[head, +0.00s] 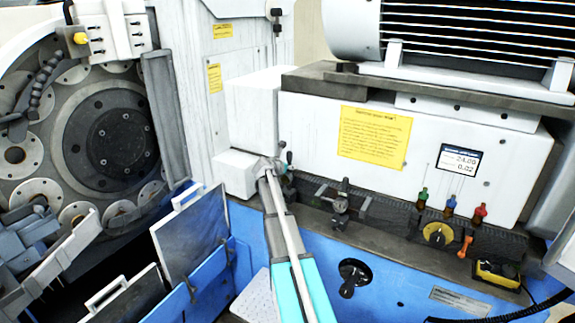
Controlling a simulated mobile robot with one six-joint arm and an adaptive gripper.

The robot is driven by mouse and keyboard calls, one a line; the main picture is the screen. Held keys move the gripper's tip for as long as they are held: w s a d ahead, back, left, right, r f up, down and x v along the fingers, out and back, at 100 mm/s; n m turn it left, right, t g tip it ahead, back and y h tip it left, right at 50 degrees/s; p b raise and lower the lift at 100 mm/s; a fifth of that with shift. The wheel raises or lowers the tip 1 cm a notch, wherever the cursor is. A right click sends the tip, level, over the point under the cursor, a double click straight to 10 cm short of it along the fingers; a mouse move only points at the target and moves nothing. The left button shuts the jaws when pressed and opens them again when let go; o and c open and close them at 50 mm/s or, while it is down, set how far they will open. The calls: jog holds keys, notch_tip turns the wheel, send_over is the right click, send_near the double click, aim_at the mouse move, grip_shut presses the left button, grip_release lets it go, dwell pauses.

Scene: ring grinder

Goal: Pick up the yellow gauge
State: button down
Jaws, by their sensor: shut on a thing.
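A round yellow gauge (437,234) with a dark centre is at the lower right of the head view. It is at the dark ledge in front of the white machine housing. It looks tilted, and I cannot tell what it rests on. No jaws can be made out at it. I cannot make out my gripper anywhere in this view, so its place relative to the gauge does not show.
Green, blue and red-topped tools (450,205), an orange tool (466,247) and a yellow box (497,273) surround the gauge. A clamp-like fixture (341,202) is to the left. A white and teal bar (293,255) rises from the bottom. The blue front panel (395,275) lies below.

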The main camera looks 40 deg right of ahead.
jog(key=s+r+p, duration=0.1)
jog(key=s+a+r+p, duration=0.1)
jog(key=r, duration=0.1)
jog(key=shift+a+r, duration=0.15)
jog(key=shift+r, duration=0.05)
jog(key=s+a+r+p, duration=0.3)
jog(key=s+a+p, duration=0.1)
jog(key=s, duration=0.3)
jog(key=shift+s+a+r, duration=0.3)
jog(key=shift+a, duration=0.1)
jog(key=shift+f, duration=0.2)
